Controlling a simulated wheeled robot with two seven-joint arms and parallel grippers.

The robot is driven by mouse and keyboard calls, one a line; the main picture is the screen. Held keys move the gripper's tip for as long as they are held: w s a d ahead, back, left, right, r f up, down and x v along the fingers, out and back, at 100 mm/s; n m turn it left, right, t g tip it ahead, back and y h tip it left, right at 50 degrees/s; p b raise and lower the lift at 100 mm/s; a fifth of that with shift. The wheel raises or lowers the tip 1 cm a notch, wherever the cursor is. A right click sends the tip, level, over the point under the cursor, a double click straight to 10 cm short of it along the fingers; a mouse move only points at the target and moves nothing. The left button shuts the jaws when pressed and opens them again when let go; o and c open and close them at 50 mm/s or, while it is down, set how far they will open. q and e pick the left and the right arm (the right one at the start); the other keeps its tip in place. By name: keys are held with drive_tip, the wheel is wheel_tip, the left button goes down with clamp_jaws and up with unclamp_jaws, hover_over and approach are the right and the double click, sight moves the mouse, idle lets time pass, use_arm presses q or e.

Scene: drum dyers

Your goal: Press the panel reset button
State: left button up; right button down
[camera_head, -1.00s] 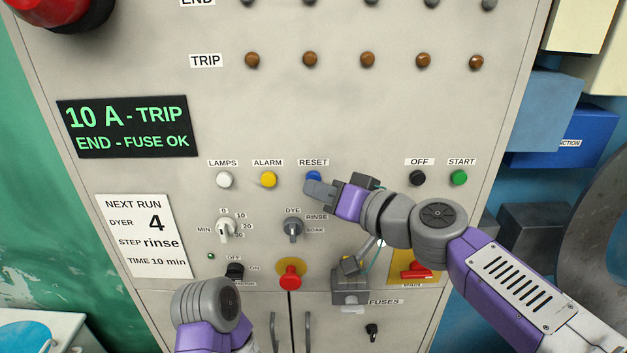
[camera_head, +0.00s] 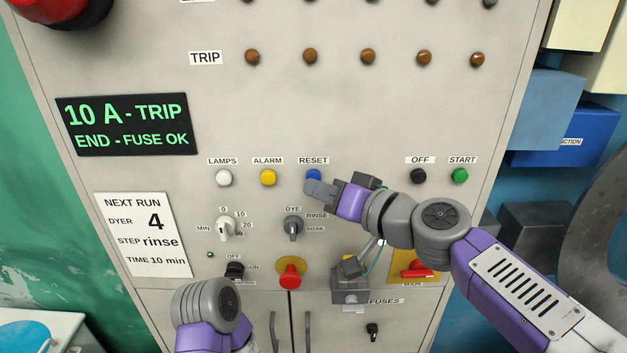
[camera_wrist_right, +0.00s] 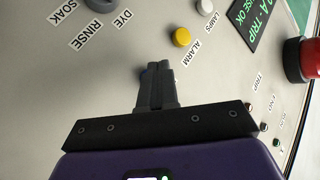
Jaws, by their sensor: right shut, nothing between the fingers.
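The blue reset button (camera_head: 313,174) sits under the RESET label on the grey panel (camera_head: 400,110). My right gripper (camera_head: 308,187) is shut and empty, with its fingertips at the lower edge of the button and covering part of it. In the right wrist view the shut fingers (camera_wrist_right: 160,68) point at the panel, and only a sliver of blue shows beside their tips. I cannot tell whether they touch the button or whether it is pushed in. My left arm shows at the lower left, but its gripper is not in view.
The yellow alarm button (camera_head: 268,177) and white lamps button (camera_head: 224,177) are left of reset. The black off button (camera_head: 418,176) and green start button (camera_head: 459,176) are right. Below are the dye selector knob (camera_head: 293,228) and a red mushroom button (camera_head: 290,273). The display (camera_head: 127,124) reads "10 A - TRIP".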

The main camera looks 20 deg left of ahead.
drive_tip(key=shift+s+d, duration=0.1)
drive_tip(key=shift+s, duration=0.3)
drive_tip(key=shift+s+d+b, duration=0.25)
drive_tip(key=shift+s, duration=0.55)
drive_tip(key=shift+s+d+b, duration=0.2)
drive_tip(key=shift+s+b, duration=0.05)
drive_tip(key=shift+s, duration=0.55)
drive_tip(key=shift+s+d+b, duration=0.25)
drive_tip(key=shift+s, duration=0.55)
